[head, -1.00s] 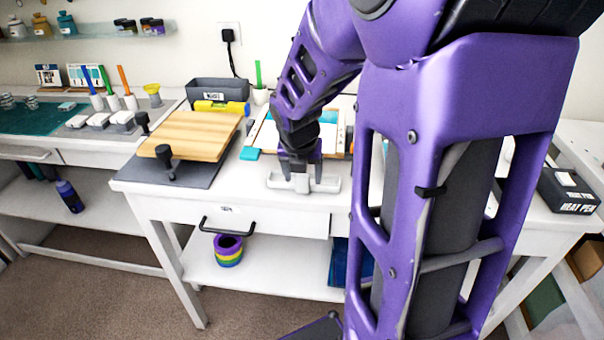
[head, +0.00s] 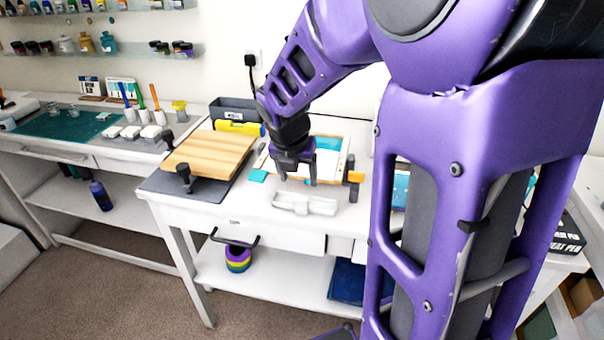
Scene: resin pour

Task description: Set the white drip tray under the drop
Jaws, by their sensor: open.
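The white drip tray (head: 304,204) lies flat on the white table near its front edge, in front of a wood-edged panel with white and teal on it (head: 330,147). My gripper (head: 296,181) is open and empty, just behind and above the tray, apart from it as far as I can see. Its jaws point down, between the tray and the panel. My wrist hides part of the panel's left side. I cannot make out a drop in this view.
A wooden board (head: 208,152) lies on a dark plate with black clamps at the left. A grey bin (head: 236,108) and a yellow level (head: 238,128) stand behind. A teal piece (head: 258,175) and an orange-and-grey item (head: 354,180) flank the panel. My arm hides the table's right.

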